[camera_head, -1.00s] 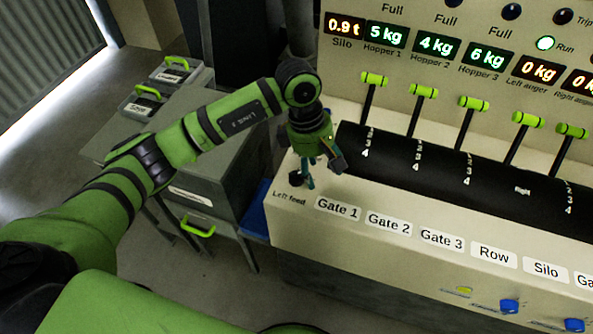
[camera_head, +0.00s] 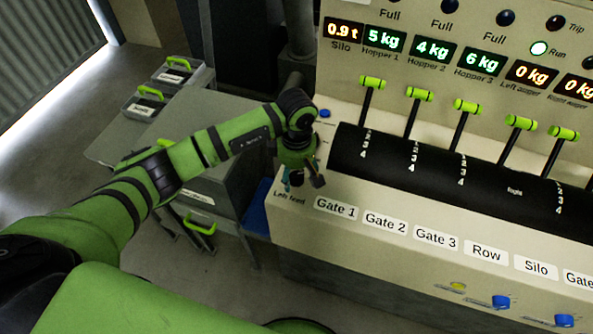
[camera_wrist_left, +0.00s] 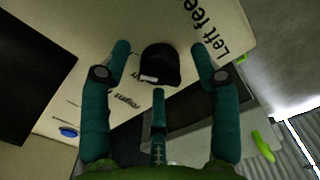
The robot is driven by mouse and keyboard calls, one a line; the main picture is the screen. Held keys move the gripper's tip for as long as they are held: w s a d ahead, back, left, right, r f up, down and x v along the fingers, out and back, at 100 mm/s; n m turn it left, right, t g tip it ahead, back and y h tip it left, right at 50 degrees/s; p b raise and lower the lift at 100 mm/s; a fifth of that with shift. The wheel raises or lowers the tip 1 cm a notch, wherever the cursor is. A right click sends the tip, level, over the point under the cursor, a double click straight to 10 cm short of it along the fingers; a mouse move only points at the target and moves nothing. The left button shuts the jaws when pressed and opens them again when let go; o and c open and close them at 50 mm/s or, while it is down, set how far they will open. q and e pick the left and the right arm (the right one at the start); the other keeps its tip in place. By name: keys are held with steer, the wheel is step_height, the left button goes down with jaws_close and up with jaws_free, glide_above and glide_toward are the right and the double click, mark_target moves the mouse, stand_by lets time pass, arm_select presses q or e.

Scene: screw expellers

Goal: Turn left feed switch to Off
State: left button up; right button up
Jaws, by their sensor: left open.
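The left feed switch (camera_wrist_left: 160,68) is a black round knob with a pale mark on its edge, seen in the left wrist view beside the "Left feed" label. My left gripper (camera_head: 306,180) is over the left end of the panel, above that label, and hides the switch in the head view. In the left wrist view, the open teal fingers of this gripper (camera_wrist_left: 160,54) stand on both sides of the knob, with gaps on each side. A third finger sits below the knob in the picture. Whether the fingertips are level with the knob is unclear. My right gripper is not in view.
A row of green-handled levers (camera_head: 419,94) rises from the black curved cover (camera_head: 430,160) to the right. A blue button (camera_head: 324,113) is behind my left gripper. A grey cabinet (camera_head: 215,125) stands left of the panel, under my left arm.

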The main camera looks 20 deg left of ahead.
arm_select(q)
steer(key=c, duration=1.2)
steer(key=shift+o, duration=0.2)
steer(key=shift+f+n+b, duration=0.15)
steer(key=shift+n+b, duration=0.95)
steer(key=shift+n, duration=0.1)
steer(key=n+b, duration=0.2)
steer(key=shift+n, duration=0.4)
steer(key=n+b, duration=0.2)
steer(key=n, duration=0.1)
steer(key=shift+n+b, duration=0.95)
steer(key=shift+n, duration=0.85)
